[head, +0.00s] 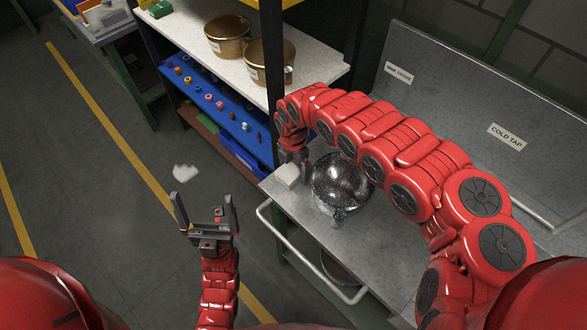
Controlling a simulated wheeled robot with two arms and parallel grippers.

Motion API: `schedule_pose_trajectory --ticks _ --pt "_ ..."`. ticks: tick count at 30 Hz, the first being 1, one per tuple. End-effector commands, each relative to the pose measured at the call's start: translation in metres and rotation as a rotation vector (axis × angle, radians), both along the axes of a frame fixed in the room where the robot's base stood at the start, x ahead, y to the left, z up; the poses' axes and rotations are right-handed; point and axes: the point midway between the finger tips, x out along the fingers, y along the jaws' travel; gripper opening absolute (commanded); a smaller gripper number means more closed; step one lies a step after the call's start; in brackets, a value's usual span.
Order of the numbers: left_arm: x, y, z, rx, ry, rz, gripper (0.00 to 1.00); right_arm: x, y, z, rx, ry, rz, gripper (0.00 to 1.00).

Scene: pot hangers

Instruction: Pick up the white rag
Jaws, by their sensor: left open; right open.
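A small white folded piece, which looks like the white rag (286,175), lies at the left corner of the metal sink counter. My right gripper (294,160) reaches down right at it, jaws open. Its fingers partly overlap the white piece, and I cannot tell whether they touch it. A second white, crumpled patch (185,173) shows over the floor, left of the counter; it could also be a cloth. My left gripper (204,202) is open and empty, below that patch in the picture and well apart from the counter.
A shiny speckled metal pot (341,184) stands on the counter (374,243) close beside my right gripper. A rail (312,270) runs along the counter's front. A shelf (222,72) behind holds two brass pots (228,36). The floor at left is mostly clear.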

Motion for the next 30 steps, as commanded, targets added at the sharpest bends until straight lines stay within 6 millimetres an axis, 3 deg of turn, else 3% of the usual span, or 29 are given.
schedule_pose_trajectory --ticks 7,19,30 --pt "0.0000 0.0000 0.0000 0.000 0.000 0.000 1.00 0.0010 -0.0004 -0.0012 -0.001 -0.002 0.000 0.98" --pt "0.0000 0.0000 0.0000 0.000 0.000 0.000 1.00 0.0010 -0.0004 -0.0008 0.000 -0.001 -0.001 0.26" --pt "0.0000 0.0000 -0.0017 0.000 0.000 0.000 1.00 0.0018 -0.0008 0.0058 0.000 -0.003 -0.002 0.25"
